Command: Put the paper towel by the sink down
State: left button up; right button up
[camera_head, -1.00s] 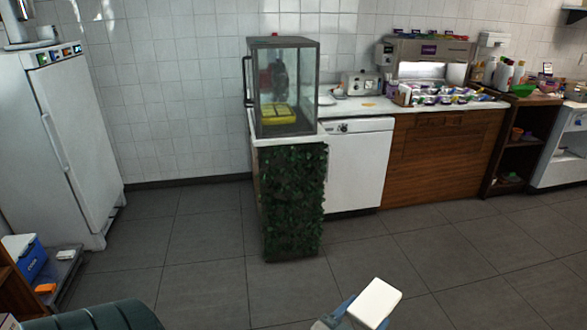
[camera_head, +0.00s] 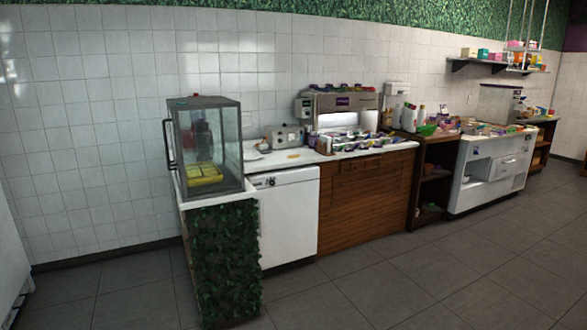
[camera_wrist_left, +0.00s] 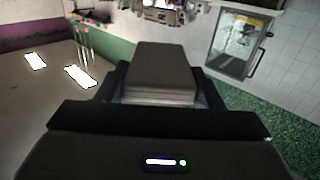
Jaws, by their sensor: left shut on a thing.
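The paper towel is a folded, block-shaped stack (camera_wrist_left: 165,62) in the left wrist view, looking grey in shadow. My left gripper (camera_wrist_left: 160,90) is shut on it, with one dark finger on each side. The stack is held in the air, and nothing shows under it. Neither gripper is in the head view now. I cannot pick out a sink for certain; a long white counter (camera_head: 286,158) runs along the wall ahead.
A glass display case (camera_head: 222,135) stands on the counter's left end, above a leafy green panel (camera_head: 225,262). A metal machine (camera_head: 343,106) and several small cups crowd the counter's middle. A white unit (camera_head: 490,172) stands farther right. The tiled floor (camera_head: 400,280) in front is clear.

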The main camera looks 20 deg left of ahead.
jog(key=shift+w+d+r, duration=0.1)
jog(key=shift+w, duration=0.4)
